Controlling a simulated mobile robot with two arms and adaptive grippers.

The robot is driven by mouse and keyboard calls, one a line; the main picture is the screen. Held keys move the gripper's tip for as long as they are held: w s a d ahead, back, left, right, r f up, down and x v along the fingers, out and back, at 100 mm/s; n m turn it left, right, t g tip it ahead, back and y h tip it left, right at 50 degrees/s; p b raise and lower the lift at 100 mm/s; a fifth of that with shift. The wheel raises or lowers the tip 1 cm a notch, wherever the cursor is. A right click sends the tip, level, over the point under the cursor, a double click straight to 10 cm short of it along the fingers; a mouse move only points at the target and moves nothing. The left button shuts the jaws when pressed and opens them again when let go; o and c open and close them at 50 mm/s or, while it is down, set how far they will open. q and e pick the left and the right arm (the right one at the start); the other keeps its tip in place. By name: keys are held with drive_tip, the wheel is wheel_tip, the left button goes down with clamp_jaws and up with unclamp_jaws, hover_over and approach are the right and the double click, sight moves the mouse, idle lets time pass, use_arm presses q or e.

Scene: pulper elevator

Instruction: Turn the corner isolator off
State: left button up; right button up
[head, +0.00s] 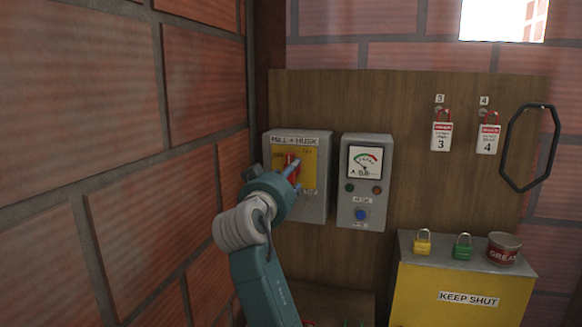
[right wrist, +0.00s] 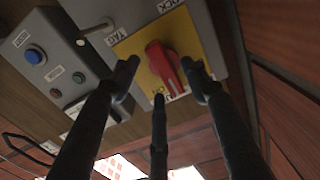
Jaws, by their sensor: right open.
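The corner isolator (head: 317,205) is a grey box labelled MILL + HUSK, at the left end of the wooden board. Its yellow plate (head: 309,170) carries a red rotary handle (head: 292,160), partly hidden by my gripper in the head view. In the right wrist view the red handle (right wrist: 163,62) lies slanted on the yellow plate (right wrist: 190,40); lettering near its end is partly hidden. My right gripper (right wrist: 160,76) is open, its dark fingers spread around the handle. I cannot tell whether they touch it. My left gripper is not in view.
A brick wall (head: 110,130) stands close on the left. A grey meter box (head: 366,210) with a blue button is just right of the isolator. Tags 3 (head: 441,137) and 4 (head: 488,140) hang farther right, above a yellow KEEP SHUT box (head: 430,280) with padlocks and a tin.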

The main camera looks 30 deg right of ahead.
drive_tip(key=shift+x, duration=1.25)
clamp_jaws()
